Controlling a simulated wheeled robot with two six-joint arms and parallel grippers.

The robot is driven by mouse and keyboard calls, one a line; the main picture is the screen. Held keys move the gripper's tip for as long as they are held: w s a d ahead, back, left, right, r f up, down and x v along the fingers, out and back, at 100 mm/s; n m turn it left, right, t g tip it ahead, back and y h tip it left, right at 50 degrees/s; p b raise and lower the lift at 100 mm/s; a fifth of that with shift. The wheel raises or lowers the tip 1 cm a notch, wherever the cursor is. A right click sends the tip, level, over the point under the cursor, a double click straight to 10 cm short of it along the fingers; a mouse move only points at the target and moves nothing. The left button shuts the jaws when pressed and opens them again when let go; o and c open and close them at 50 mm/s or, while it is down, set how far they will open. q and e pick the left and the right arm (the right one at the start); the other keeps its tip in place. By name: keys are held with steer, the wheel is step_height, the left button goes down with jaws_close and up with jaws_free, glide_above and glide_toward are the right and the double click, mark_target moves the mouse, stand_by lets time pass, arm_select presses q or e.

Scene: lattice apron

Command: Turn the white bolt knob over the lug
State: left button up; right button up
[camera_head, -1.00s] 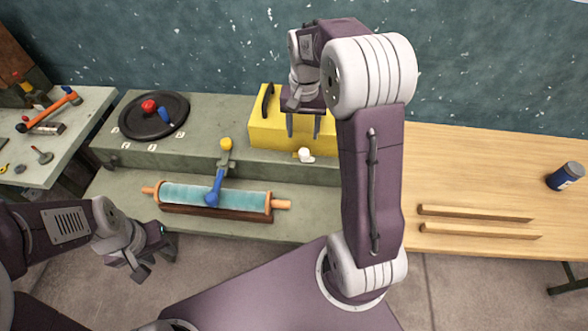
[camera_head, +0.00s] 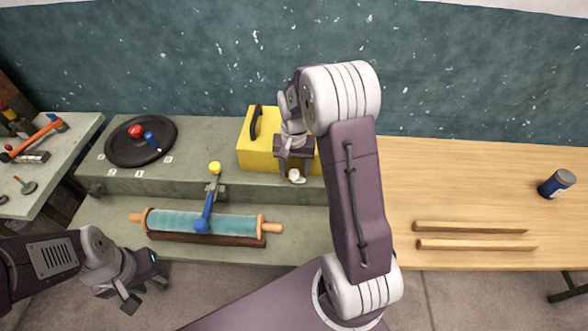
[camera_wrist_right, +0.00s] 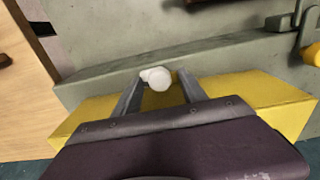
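The white bolt knob (camera_head: 296,176) sits at the front of the bench ledge, below the yellow box (camera_head: 257,152). In the right wrist view the knob (camera_wrist_right: 158,79) lies between the tips of my right gripper's fingers (camera_wrist_right: 160,92), with gaps showing at the sides. In the head view my right gripper (camera_head: 295,168) points down just above and behind the knob, open and empty. I cannot make out the lug; it may be hidden by the knob or the gripper. My left gripper (camera_head: 144,290) is open and empty, low at the left, in front of the bench.
Two wooden bars (camera_head: 470,227) and a blue jar (camera_head: 556,184) lie on the wooden table, otherwise clear.

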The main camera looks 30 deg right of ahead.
steer(key=shift+d, duration=0.1)
jaws_close()
steer(key=shift+r+n+p, duration=0.15)
steer(key=shift+n+p, duration=0.55)
steer(key=shift+n, duration=0.7)
steer(key=shift+w+f+n, duration=0.1)
steer(key=shift+f+n, duration=0.1)
steer(key=shift+n, duration=0.1)
steer(key=shift+o, duration=1.2)
jaws_free()
